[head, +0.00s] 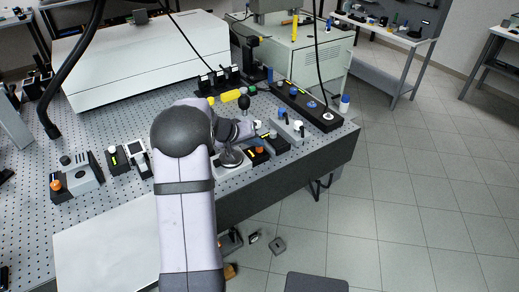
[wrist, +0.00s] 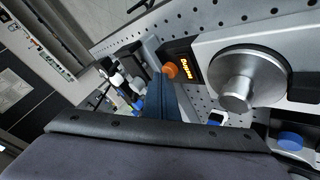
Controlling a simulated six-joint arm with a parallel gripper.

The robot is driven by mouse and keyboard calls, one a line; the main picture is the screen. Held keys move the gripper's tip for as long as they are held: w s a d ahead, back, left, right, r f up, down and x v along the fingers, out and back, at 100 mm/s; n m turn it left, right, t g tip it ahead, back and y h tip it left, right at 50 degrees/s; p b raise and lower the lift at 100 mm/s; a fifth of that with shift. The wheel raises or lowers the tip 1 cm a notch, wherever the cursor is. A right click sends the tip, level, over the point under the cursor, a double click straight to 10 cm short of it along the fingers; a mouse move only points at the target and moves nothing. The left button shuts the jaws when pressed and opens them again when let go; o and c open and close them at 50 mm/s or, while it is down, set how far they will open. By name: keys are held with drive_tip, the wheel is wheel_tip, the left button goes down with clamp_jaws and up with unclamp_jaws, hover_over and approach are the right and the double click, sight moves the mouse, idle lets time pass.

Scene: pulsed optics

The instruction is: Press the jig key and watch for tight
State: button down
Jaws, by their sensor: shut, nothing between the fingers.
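The jig key looks to be the orange button (wrist: 170,70) in the wrist view, beside a small dark display (wrist: 186,66) with lit orange letters. The letters are turned and blurred, and I cannot read them for certain. My gripper (wrist: 163,76) is shut and empty, its dark fingers right beside the orange button; I cannot tell whether they touch it. In the head view an orange button (head: 259,150) shows on a dark box just right of my wrist, and my fingertips are not clearly seen there.
A large silver knob (wrist: 238,88) on a grey plate stands close right of the display. The head view shows another orange button (head: 55,185) on a grey unit at left, a long black box (head: 308,104) at right, and a bare white panel (head: 105,250) in front.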

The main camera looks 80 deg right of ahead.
sight(257, 152)
idle(0.4)
drive_tip(key=shift+r+p, duration=0.5)
drive_tip(key=shift+r, duration=0.55)
drive_tip(key=shift+r, duration=0.1)
wheel_tip(257, 152, up, 6)
drive_tip(key=p, duration=0.3)
idle(0.4)
